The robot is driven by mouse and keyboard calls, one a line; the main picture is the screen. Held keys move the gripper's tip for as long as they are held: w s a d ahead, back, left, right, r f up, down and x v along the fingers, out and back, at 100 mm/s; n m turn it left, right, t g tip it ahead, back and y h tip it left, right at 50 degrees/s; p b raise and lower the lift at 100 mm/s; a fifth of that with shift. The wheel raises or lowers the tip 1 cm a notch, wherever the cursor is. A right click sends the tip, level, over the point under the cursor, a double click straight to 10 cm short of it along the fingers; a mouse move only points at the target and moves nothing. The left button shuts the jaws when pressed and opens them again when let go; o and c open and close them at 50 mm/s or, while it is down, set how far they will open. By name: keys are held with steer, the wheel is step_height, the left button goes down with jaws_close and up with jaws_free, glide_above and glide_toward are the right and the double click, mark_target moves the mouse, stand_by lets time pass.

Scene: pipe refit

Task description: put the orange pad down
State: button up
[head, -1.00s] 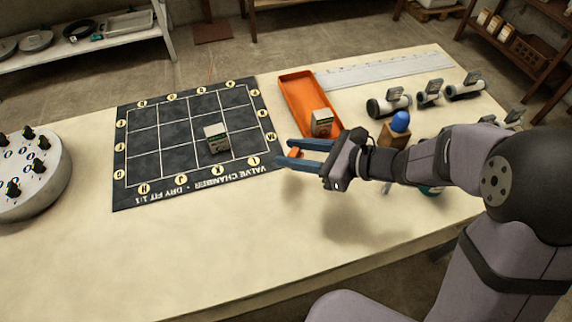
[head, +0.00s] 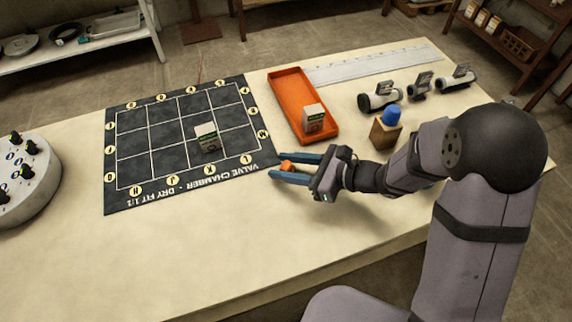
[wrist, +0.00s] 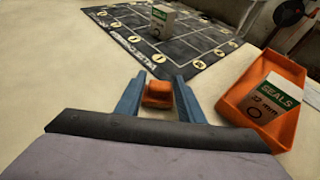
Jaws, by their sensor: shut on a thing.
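The orange pad (head: 287,166) is a small block between the blue fingertips of my gripper (head: 296,170). In the wrist view the orange pad (wrist: 158,94) sits between the two fingers of my gripper (wrist: 160,98), which are shut on it. It is close to the table at the lower right corner of the dark grid mat (head: 160,186). I cannot tell whether its underside touches the table. Its sides are partly hidden by the fingers.
An orange tray (head: 287,99) holding a seals box (head: 313,117) lies beyond my gripper. Another box (head: 207,137) stands on the mat. A wooden block with a blue top (head: 385,131) and several pipe valves (head: 378,97) stand to the right. The front table is clear.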

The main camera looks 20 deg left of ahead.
steer(key=shift+f, duration=0.1)
steer(key=shift+f, duration=0.15)
steer(key=o, duration=1)
steer(key=shift+r, duration=0.3)
steer(key=v, duration=1.1)
steer(key=shift+d+r, duration=0.1)
steer(key=shift+d, duration=0.4)
steer(key=c, duration=0.4)
